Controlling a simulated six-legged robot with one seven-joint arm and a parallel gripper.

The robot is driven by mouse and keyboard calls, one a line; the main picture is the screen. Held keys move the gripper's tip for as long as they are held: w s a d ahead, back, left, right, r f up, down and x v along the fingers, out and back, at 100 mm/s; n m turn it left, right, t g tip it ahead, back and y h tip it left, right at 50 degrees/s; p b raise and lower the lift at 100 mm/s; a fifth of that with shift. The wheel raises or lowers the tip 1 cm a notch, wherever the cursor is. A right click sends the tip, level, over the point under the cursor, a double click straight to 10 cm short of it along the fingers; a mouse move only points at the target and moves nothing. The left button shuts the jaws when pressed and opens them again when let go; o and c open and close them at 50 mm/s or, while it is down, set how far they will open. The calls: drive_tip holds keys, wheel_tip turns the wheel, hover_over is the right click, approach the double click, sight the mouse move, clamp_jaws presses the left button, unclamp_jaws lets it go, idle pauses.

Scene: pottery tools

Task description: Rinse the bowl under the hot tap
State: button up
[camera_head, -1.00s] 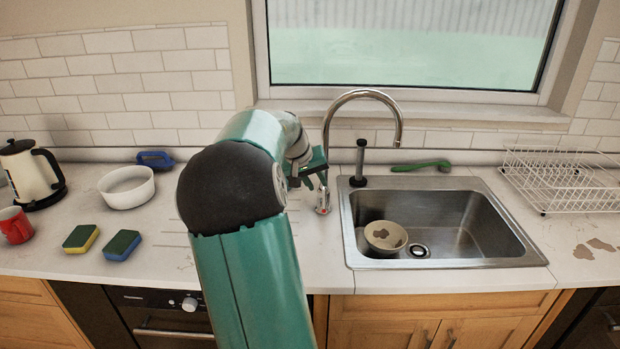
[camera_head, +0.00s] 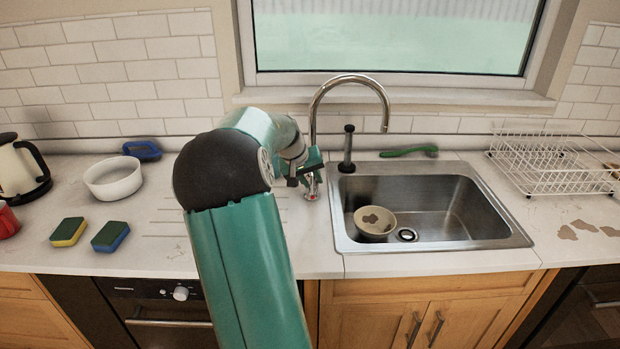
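The beige bowl (camera_head: 375,222) with brown stains sits upright at the left side of the steel sink (camera_head: 460,243), next to the drain. The chrome tap (camera_head: 350,78) arches up behind the sink's left corner, and its spout end is over the sink, right of the bowl. No water shows from it. The tap's base (camera_head: 311,190) has a small red mark. My gripper (camera_head: 308,178) is right at this base, left of the sink and away from the bowl. Its fingers are small and partly hidden, so I cannot tell whether they are open or touching the tap.
A dark upright tool (camera_head: 347,150) and a green brush (camera_head: 409,151) are behind the sink. A white dish rack (camera_head: 550,165) stands right, near brown stains on the worktop. Two sponges (camera_head: 110,236), a white bowl (camera_head: 113,180), a blue brush (camera_head: 142,150) and a kettle (camera_head: 18,170) are left.

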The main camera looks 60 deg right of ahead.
drive_tip(key=shift+s+d+f, duration=0.25)
drive_tip(key=shift+s+f, duration=0.1)
drive_tip(key=shift+s, duration=0.3)
drive_tip(key=shift+s+d+f, duration=0.3)
drive_tip(key=shift+s+f, duration=0.05)
drive_tip(key=shift+s, duration=0.3)
drive_tip(key=shift+s+d+f, duration=0.25)
drive_tip(key=shift+s+f, duration=0.1)
drive_tip(key=shift+s, duration=0.3)
drive_tip(key=shift+w+a, duration=0.1)
drive_tip(key=shift+w, duration=0.2)
idle(2.7)
wheel_tip(320, 180, up, 9)
drive_tip(key=w, duration=0.1)
drive_tip(key=shift+w+a+r, duration=0.15)
drive_tip(key=shift+w+a, duration=0.15)
drive_tip(key=shift+w, duration=0.1)
idle(0.8)
